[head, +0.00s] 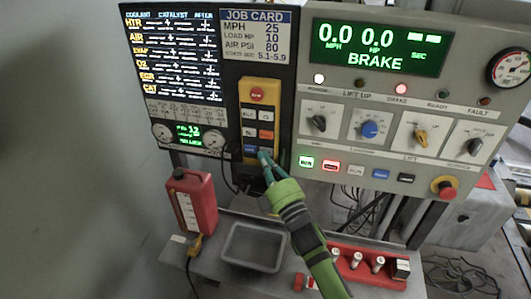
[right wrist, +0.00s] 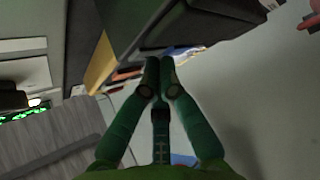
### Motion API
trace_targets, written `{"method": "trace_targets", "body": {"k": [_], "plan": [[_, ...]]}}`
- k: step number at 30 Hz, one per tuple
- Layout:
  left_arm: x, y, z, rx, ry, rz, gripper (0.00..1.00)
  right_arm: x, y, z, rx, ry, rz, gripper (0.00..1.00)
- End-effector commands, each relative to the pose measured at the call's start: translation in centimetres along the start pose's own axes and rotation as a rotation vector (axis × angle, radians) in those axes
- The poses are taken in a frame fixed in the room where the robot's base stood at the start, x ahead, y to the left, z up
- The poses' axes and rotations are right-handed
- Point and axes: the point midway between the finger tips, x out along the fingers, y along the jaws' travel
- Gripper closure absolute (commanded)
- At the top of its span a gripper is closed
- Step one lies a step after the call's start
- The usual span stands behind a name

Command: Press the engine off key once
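The yellow handheld panel (head: 259,92) hangs upright below the job card, with a round red button (head: 257,95) at its top and two columns of small keys below. The key labels are too small to read, so I cannot tell which is the engine off key. A blue key (head: 250,149) sits at the lower left. My right gripper (head: 265,157) has its fingertips at the panel's lower right keys, covering part of them; contact cannot be told. In the right wrist view its fingers (right wrist: 160,62) are together and empty, near the panel's yellow edge (right wrist: 100,65). My left gripper is not in view.
A large console (head: 400,90) with knobs, lit keys and a red emergency knob (head: 445,188) stands right of the panel. A red jug (head: 192,200), a grey tray (head: 252,247) and a red holder (head: 368,268) are on the bench below. A black cable hangs beside the panel.

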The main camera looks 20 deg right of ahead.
Motion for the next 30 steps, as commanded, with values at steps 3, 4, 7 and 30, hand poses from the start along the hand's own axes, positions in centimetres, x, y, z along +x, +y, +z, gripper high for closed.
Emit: {"method": "trace_targets", "body": {"k": [3,4,7,30], "plan": [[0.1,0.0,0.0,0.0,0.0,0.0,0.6,0.1,0.0,0.2,0.0,-0.001,0.0,1.0],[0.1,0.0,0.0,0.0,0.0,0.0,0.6,0.1,0.0,0.2,0.0,-0.001,-0.001,1.0],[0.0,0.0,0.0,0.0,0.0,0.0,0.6,0.1,0.0,0.2,0.0,-0.002,-0.001,1.0],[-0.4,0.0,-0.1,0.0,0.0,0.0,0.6,-1.1,-0.1,-1.1,0.0,-0.001,-0.001,1.0]]}}
